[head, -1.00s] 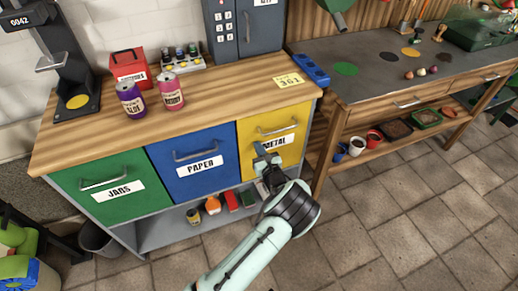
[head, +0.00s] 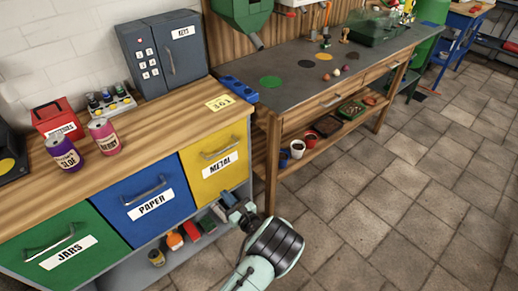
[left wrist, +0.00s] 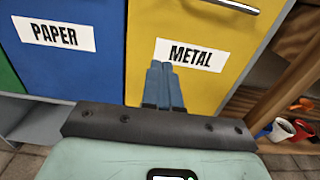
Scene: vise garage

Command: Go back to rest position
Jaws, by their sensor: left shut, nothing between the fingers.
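My left gripper (head: 233,205) is low in front of the cabinet in the head view, near the lower edge of the yellow METAL drawer (head: 205,178). In the left wrist view its two blue fingers (left wrist: 163,84) are together with nothing between them, pointing at the yellow drawer front (left wrist: 203,20). I cannot tell whether the fingertips touch it. The METAL, blue PAPER (head: 155,203) and green JARS (head: 62,246) drawers look shut. My right gripper is not in view.
A purple can (head: 64,153) and a pink can (head: 104,137) stand on the wooden top by a red box (head: 56,119). Several items lie on the shelf below the drawers. A workbench (head: 300,85) stands to the right, with open tiled floor (head: 400,210) before it.

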